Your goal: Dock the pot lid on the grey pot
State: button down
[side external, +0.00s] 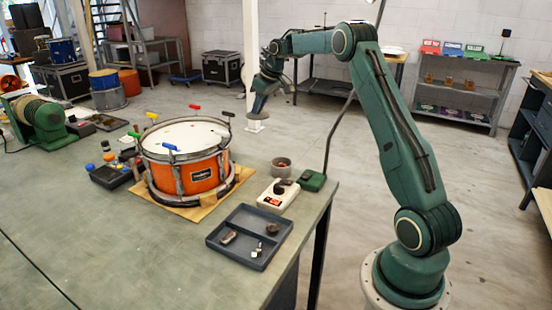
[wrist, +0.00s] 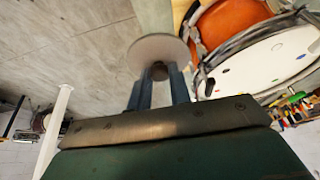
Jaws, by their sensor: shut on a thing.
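My gripper (wrist: 159,82) is shut on the knob of the pot lid (wrist: 160,46), a pale round disc that shows beyond the fingertips in the wrist view. In the side external view my gripper (side external: 257,108) hangs in the air behind and left of the grey pot, higher in the picture. The lid is too small there to tell clearly from the pale post foot behind it. The grey pot (side external: 281,167) is a small round open vessel on the bench, right of the drum. The lid is apart from it. I cannot make out the pot in the wrist view.
An orange snare drum (side external: 188,158) with several coloured-handled keys stands left of the pot. The bench's right edge is close to the pot.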

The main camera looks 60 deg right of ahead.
jog(key=s+a+f, duration=0.1)
jog(key=s+f, duration=0.6)
jog(key=s, duration=0.2)
jog(key=shift+s+a+f, duration=0.2)
jog(key=shift+s+f, duration=0.1)
jog(key=shift+s, duration=0.1)
jog(key=shift+f, duration=0.15)
jog(key=shift+f, duration=2.75)
jog(key=shift+f, duration=0.65)
jog(key=c, duration=1.6)
grip_release()
jog(key=shift+o, duration=0.2)
jog(key=shift+r, duration=0.1)
jog(key=v, duration=1.1)
jog(key=shift+w, duration=0.1)
